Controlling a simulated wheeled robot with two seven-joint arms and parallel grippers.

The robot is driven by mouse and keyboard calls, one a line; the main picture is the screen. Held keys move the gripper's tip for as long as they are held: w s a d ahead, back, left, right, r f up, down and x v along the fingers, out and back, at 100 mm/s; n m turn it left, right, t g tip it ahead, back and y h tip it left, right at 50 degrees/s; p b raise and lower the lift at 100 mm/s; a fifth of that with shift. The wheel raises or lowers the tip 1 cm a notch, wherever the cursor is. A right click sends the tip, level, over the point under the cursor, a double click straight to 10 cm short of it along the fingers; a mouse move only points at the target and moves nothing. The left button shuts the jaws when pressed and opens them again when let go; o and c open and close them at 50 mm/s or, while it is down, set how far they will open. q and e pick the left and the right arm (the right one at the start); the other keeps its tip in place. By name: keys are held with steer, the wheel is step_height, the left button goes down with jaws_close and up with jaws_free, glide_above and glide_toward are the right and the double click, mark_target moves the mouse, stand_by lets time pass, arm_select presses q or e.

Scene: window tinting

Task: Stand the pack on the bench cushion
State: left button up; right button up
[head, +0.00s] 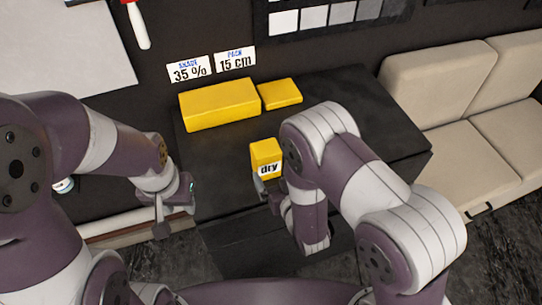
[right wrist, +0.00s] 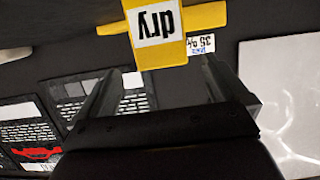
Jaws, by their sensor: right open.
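The yellow pack (head: 265,152) with a white "dry" label is at the dark worktop's near part. It also shows in the right wrist view (right wrist: 157,50), ahead of and between the fingers. My right gripper (head: 268,188) is open at the pack's near side; whether it touches the pack is unclear. Both of its fingers show apart in the right wrist view (right wrist: 165,85). The beige bench cushion (head: 452,152) is at the right, empty where it shows. My left gripper (head: 174,212) appears open and empty, left of the pack and lower in the picture.
A large yellow block (head: 220,104) and a smaller one (head: 280,94) lie farther back on the dark worktop (head: 350,110). The bench backrest (head: 440,80) rises behind the seat. The worktop right of the blocks is clear.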

mark_target(269, 161)
steer(key=x, duration=0.6)
steer(key=shift+p, duration=0.35)
steer(key=p+x, duration=0.1)
steer(key=x, duration=0.2)
steer(key=shift+w+a+f, duration=0.15)
steer(key=shift+w+f, duration=0.1)
steer(key=shift+w, duration=0.25)
steer(key=shift+s+r, duration=0.15)
steer(key=c, duration=1.1)
arm_select(q)
steer(key=shift+w+a+r, duration=0.25)
steer(key=shift+w+r, duration=0.3)
steer(key=shift+r, duration=0.25)
arm_select(e)
steer(key=shift+o, duration=0.2)
